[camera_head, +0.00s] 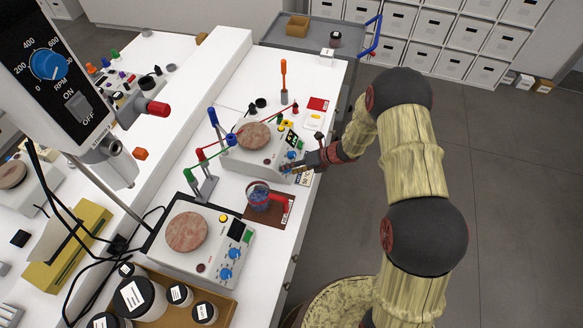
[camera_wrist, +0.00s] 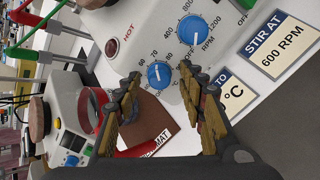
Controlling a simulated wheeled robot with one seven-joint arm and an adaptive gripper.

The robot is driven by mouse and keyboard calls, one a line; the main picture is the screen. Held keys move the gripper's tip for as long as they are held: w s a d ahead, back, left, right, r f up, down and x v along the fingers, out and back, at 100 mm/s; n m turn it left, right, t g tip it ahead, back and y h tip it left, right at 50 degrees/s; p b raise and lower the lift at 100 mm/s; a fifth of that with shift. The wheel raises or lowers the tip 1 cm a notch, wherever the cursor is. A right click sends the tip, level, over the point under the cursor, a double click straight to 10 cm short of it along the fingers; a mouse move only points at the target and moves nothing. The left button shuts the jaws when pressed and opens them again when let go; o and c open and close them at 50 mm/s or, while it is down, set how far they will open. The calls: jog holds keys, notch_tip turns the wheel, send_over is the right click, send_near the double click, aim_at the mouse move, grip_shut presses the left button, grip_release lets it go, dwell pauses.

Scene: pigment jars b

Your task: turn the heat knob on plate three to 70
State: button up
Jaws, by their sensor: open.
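The hot plate (camera_head: 248,158) at the far end of the bench has my gripper (camera_head: 288,168) at its knob side. No plate number is readable. In the wrist view, its small blue heat knob (camera_wrist: 159,76) lies ahead of and between the fingertips of my gripper (camera_wrist: 165,88), with 60, 70 and 80 printed around it. Its white mark points up, roughly towards 70; the exact setting is hard to read. My gripper is open, its fingers apart on either side of the knob, with no clear contact. The larger blue RPM knob (camera_wrist: 193,30) is just above right.
Cards reading "STIR AT 600 RPM" (camera_wrist: 273,45) and a partly hidden °C card (camera_wrist: 233,94) lie by the plate. A red-handled beaker of blue stuff (camera_head: 262,196) stands on a brown mat (camera_head: 273,218). A nearer hot plate (camera_head: 210,260) and clamp stands are close by.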

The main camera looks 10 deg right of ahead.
jog(key=v, duration=1.2)
jog(key=shift+a, duration=0.1)
dwell(0.4)
